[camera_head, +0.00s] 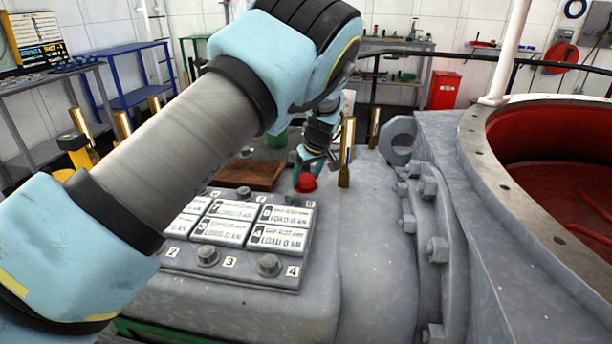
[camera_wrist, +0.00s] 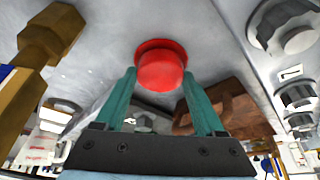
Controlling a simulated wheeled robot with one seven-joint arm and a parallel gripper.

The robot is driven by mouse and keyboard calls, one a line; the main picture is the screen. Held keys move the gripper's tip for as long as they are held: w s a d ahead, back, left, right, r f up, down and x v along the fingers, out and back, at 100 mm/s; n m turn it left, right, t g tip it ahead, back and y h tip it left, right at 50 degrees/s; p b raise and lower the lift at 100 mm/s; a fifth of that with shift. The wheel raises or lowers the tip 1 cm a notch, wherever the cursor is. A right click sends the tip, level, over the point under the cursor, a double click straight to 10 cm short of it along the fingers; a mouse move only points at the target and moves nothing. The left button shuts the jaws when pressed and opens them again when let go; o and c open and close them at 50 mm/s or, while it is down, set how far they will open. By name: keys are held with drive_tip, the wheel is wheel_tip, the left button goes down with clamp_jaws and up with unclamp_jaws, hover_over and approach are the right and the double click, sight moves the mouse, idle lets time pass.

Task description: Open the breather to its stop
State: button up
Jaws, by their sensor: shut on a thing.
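The breather shows as a round red cap (camera_head: 306,183) on the grey machine casing, just beyond the labelled panel. In the wrist view the red cap (camera_wrist: 161,68) sits between two teal fingers, near their tips. My gripper (camera_head: 299,178) reaches down to the cap from behind it, partly hidden by my own wrist in the head view. In the wrist view my gripper (camera_wrist: 159,78) is shut on the cap's sides. The cap appears seated at the casing. Its thread and any stop are not visible.
A brass post (camera_head: 347,150) stands close right of the cap; it also looms at the wrist view's upper left (camera_wrist: 50,35). A brown wooden board (camera_head: 248,175) lies to the left. Nearer are a labelled panel (camera_head: 230,262) with bolts and, right, a bolted flange (camera_head: 430,220).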

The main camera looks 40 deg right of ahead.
sight(307, 178)
drive_tip(key=n, duration=0.2)
drive_tip(key=n+y, duration=0.2)
drive_tip(key=n, duration=0.1)
drive_tip(key=shift+s+f+n+b, duration=0.1)
drive_tip(key=shift+f+n+b, duration=0.15)
drive_tip(key=shift+n+b, duration=0.1)
idle(0.4)
drive_tip(key=o, duration=1.1)
drive_tip(key=shift+f, duration=0.1)
drive_tip(key=shift+o, duration=1.3)
drive_tip(key=shift+d+r, duration=0.1)
drive_tip(key=shift+r, duration=0.1)
drive_tip(key=shift+r, duration=0.1)
wheel_tip(307, 178, up, 10)
drive_tip(key=b, duration=0.1)
